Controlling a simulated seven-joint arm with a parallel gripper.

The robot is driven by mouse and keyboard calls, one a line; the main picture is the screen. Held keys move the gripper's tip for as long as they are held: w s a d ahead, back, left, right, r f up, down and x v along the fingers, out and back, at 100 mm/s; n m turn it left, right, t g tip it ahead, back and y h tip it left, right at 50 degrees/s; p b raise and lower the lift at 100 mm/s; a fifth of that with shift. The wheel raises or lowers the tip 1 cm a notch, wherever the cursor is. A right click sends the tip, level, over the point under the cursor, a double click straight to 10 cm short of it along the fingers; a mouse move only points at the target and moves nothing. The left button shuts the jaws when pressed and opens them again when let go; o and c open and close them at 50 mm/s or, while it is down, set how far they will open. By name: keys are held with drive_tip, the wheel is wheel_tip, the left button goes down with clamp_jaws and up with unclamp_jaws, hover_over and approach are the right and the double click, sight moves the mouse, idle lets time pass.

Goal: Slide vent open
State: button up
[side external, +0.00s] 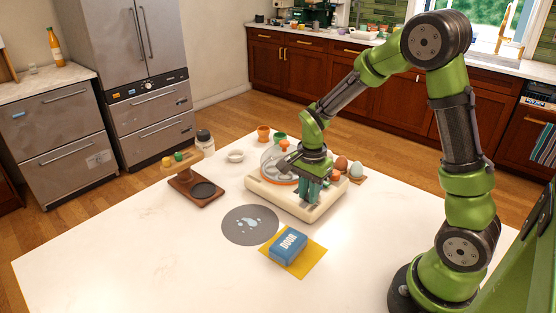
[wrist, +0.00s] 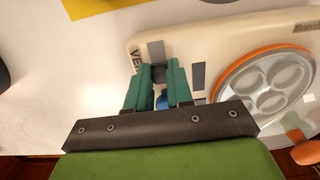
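A cream appliance (side external: 262,187) stands on the white table, with a round clear lid (wrist: 265,85) ringed in orange. In the wrist view its top carries a partly covered label starting "VE" (wrist: 137,58) and grey rectangular patches, one (wrist: 157,50) beyond my fingertips and one (wrist: 198,76) to their right. My gripper (wrist: 160,70) points down at this label end, its teal fingers apart. A small dark block (wrist: 159,74) shows between the fingertips, and a blue part (wrist: 162,102) shows nearer the palm. I cannot tell whether the fingers press on the dark block. The side view hides the contact.
A blue box (side external: 289,247) lies on a yellow mat (side external: 312,262) in front of the appliance. A grey round mat (side external: 238,232) and a wooden stand (side external: 196,190) are to the left. The table's front left is clear.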

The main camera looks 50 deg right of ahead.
clamp_jaws()
drive_tip(key=shift+a, duration=1.45)
drive_tip(key=o, duration=0.6)
unclamp_jaws()
drive_tip(key=shift+o, duration=0.2)
wheel_tip(320, 180, up, 17)
